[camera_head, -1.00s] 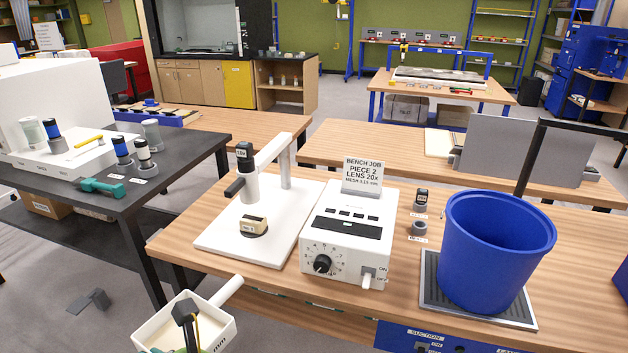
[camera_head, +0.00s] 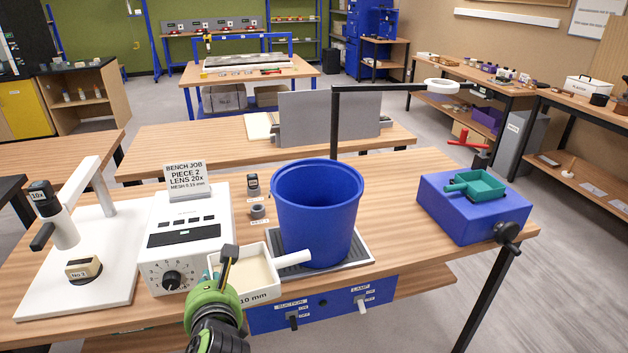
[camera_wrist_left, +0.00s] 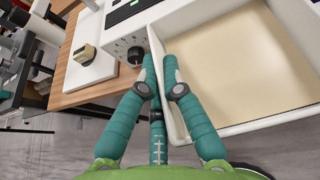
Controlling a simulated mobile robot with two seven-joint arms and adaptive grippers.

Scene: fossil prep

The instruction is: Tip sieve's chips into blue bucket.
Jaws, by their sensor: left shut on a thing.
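The white sieve (camera_head: 262,298), marked 10 mm, is a shallow square box with a white handle pointing right. Its inside looks plain beige; I cannot make out separate chips. My left gripper (camera_head: 226,262) is shut on the sieve's left wall and holds it roughly level at the bench's front edge. In the left wrist view the teal fingers (camera_wrist_left: 160,65) pinch the wall of the sieve (camera_wrist_left: 250,126). The blue bucket (camera_head: 316,215) stands upright on the bench, just behind and right of the sieve. The sieve's handle overlaps the bucket's lower part in the picture. My right gripper is not in view.
The bucket stands on a dark grate (camera_head: 362,258). A white control box (camera_head: 190,245) and white microscope stand (camera_head: 75,265) are on the left. A blue block with a green tray (camera_head: 450,215) stands right. A black lamp arm (camera_head: 334,125) rises behind the bucket.

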